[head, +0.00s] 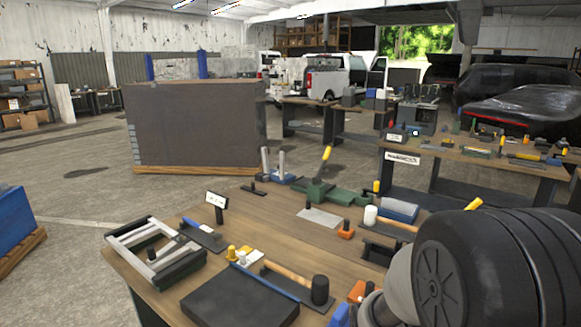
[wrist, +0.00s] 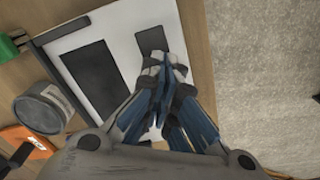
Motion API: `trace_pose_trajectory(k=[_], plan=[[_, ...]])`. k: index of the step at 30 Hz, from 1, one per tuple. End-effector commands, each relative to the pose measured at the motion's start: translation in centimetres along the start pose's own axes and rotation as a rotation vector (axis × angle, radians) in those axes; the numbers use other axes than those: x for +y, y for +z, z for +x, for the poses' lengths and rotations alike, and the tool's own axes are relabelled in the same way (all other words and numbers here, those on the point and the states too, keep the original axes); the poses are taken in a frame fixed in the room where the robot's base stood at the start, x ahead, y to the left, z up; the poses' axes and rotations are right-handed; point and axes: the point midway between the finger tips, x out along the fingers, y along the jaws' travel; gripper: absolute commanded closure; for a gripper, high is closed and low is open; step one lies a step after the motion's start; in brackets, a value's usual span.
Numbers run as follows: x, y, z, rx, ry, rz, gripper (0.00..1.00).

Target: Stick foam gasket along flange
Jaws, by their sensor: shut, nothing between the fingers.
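In the wrist view my gripper (wrist: 163,65) has its blue-and-grey fingers together, with nothing between them. I cannot tell whether the dark parts are foam, openings or something else. The fingers hide part of the panel, and contact cannot be judged. I cannot clearly identify the gasket or the flange in either view.
Beside the panel are a grey tin (wrist: 40,107), an orange item (wrist: 22,145) and a green item (wrist: 8,46). Concrete floor (wrist: 255,70) lies past the bench edge. The head view shows a grey frame (head: 128,239), a black slab (head: 238,300) and a mallet (head: 320,290) on the bench.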

Motion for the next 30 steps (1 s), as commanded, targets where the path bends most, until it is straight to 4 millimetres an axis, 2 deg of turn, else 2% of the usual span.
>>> trace_pose_trajectory(k=[18,30], plan=[[0.0,0.0,1.4,-0.001,0.000,0.000,1.00],[0.0,0.0,1.3,-0.001,0.000,0.000,1.00]])
